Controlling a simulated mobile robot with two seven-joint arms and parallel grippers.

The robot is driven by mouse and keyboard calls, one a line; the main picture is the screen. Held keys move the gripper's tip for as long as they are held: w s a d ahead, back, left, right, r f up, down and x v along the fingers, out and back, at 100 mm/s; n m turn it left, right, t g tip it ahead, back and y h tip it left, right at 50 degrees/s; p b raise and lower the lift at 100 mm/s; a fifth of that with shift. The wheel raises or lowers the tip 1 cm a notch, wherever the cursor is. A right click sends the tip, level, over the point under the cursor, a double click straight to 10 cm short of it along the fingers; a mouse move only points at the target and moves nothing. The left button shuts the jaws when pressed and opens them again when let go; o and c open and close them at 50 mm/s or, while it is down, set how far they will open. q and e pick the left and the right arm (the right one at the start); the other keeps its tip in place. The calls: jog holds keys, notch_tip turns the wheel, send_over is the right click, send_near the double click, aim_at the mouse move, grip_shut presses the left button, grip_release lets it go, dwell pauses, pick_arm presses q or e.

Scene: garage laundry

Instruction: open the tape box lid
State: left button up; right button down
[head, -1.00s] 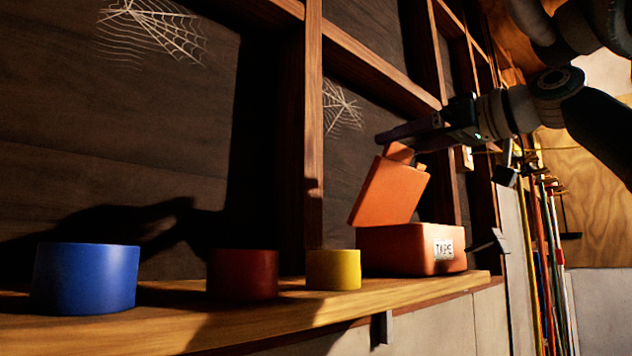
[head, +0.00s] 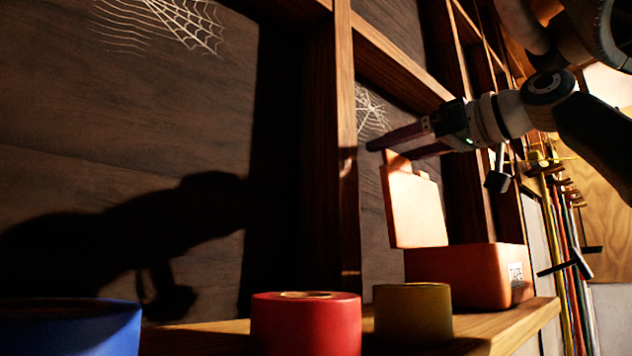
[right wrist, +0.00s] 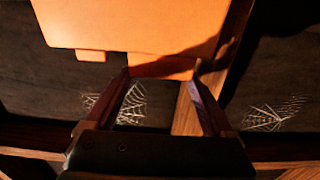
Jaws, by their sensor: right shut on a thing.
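The orange tape box (head: 460,275) stands on the wooden shelf, with its label on the right end. Its lid (head: 415,210) is raised and stands about upright above the box's left part. My right gripper (head: 388,152) is at the lid's top edge, shut on the lid, with a bit of orange showing beside the fingers. In the right wrist view the lid (right wrist: 130,25) spans the top, and its edge reaches between the fingers of my right gripper (right wrist: 165,80). The inside of the box is hidden. My left gripper is not in view.
A blue roll (head: 70,325), a red roll (head: 305,320) and a yellow roll (head: 412,312) stand on the shelf (head: 520,325) left of the box. Wooden wall studs (head: 345,120) rise behind. Long-handled tools (head: 570,230) hang at the right.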

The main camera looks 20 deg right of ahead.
jog(key=shift+w+a+r, duration=0.1)
jog(key=shift+r, duration=0.15)
jog(key=shift+c, duration=0.2)
grip_release()
jog(key=shift+o, duration=0.2)
jog(key=shift+f, duration=0.1)
